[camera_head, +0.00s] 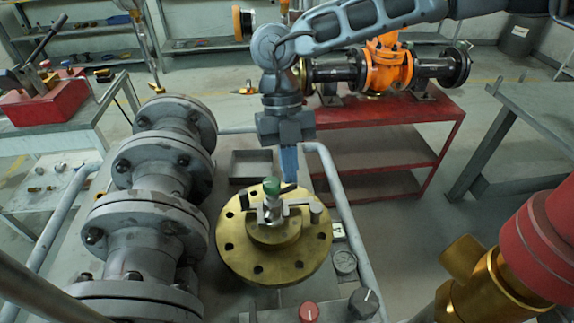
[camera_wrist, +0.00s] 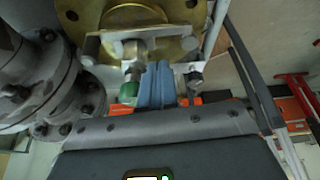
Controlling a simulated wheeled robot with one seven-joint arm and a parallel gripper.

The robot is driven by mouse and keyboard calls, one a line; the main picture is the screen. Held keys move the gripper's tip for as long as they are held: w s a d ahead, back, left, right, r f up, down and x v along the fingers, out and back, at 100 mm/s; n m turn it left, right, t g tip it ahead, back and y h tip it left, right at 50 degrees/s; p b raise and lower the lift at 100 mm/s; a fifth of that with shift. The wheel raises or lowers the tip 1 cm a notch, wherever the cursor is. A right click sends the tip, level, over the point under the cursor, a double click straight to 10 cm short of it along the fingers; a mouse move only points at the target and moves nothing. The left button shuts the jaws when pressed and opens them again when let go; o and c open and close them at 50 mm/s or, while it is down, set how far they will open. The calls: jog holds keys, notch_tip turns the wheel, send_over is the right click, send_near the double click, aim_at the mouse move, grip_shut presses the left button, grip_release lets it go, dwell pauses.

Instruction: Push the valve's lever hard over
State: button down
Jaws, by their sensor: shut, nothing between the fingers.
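The valve shows as a round brass flange (camera_head: 232,250) with bolt holes around its rim, and also at the top of the wrist view (camera_wrist: 72,28). A short stem with a green knob (camera_head: 271,186) stands on it. A grey metal lever (camera_head: 303,207) lies across the stem and ends in a small block at the right. In the wrist view the lever (camera_wrist: 108,42) runs crosswise above the green knob (camera_wrist: 128,92). My gripper (camera_head: 289,178) points down just behind the valve, its blue fingers (camera_wrist: 160,68) shut and empty beside the stem. Whether they touch the lever cannot be told.
A large grey flanged pipe (camera_head: 155,215) stands close on the left. Tubular rails (camera_head: 345,210) run beside the valve. A gauge (camera_head: 343,262), a red knob (camera_head: 308,312) and a black knob (camera_head: 363,303) sit in front at the right. A red bench (camera_head: 400,112) stands behind.

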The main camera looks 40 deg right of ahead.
jog(key=shift+s+d+m, duration=0.1)
jog(key=shift+s+m, duration=0.3)
jog(key=shift+m, duration=0.4)
jog(key=shift+s+m+y, duration=0.15)
jog(key=shift+m+y, duration=0.25)
jog(key=shift+m, duration=0.1)
jog(key=shift+s+m+t+b, duration=0.2)
jog(key=shift+m+t+b, duration=0.1)
jog(key=shift+m, duration=0.2)
jog(key=shift+s+m+y, duration=0.2)
jog(key=shift+m+y, duration=0.1)
jog(key=shift+m, duration=0.1)
jog(key=shift+s+a+m+t+y+b, duration=0.15)
jog(key=shift+s+m+t+b, duration=0.2)
jog(key=shift+m, duration=0.4)
jog(key=shift+s+a+m+t+y+b, duration=0.15)
jog(key=shift+s+m+t+b, duration=0.2)
jog(key=shift+m, duration=0.4)
jog(key=shift+s+b, duration=0.1)
jog(key=shift+b, duration=0.25)
dwell(0.4)
jog(key=shift+a, duration=0.2)
